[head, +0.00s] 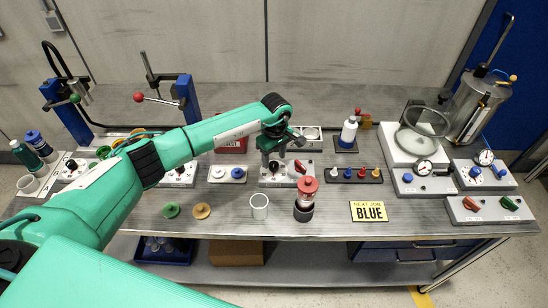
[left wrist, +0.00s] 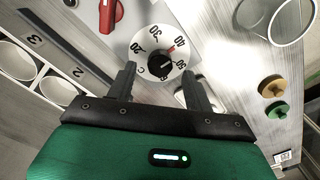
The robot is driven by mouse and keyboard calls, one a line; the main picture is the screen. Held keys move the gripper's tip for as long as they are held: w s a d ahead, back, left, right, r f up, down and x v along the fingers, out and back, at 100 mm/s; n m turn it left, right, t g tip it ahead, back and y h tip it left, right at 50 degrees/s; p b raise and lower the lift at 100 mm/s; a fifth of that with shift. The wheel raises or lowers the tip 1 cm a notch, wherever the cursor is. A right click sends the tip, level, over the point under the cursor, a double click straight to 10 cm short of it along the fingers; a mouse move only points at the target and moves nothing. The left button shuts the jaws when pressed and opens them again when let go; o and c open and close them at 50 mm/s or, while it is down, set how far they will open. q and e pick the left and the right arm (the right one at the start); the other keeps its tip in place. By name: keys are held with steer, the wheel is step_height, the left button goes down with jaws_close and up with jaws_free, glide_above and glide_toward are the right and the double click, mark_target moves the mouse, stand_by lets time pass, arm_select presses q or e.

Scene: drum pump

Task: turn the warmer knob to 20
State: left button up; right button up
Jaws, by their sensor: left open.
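The warmer (head: 265,181) is a white-topped box at the middle of the table, with a red switch on its right side. In the left wrist view its white dial (left wrist: 143,62) carries numbers from 20 to 60, and the small red mark lies near 40. The dark warmer knob (left wrist: 160,66) sits at the dial's centre. My left gripper (left wrist: 159,76) is open, with its fingertips on either side of the lower dial; I cannot tell whether they touch the knob. In the head view the left gripper (head: 273,160) hangs over the warmer and hides the dial. My right gripper is not in view.
The red switch (left wrist: 110,14) is close beside the dial. A white cup (head: 259,206) and a red-topped grinder (head: 306,197) stand in front of the warmer. A rack of coloured pegs (head: 353,175) is to its right. The table front left of the cup holds two discs.

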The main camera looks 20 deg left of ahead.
mark_target(274, 167)
arm_select(q)
steer(key=shift+f, duration=1)
steer(key=shift+f+p, duration=0.3)
steer(key=shift+f, duration=0.1)
steer(key=c, duration=1)
steer(key=shift+o, duration=0.2)
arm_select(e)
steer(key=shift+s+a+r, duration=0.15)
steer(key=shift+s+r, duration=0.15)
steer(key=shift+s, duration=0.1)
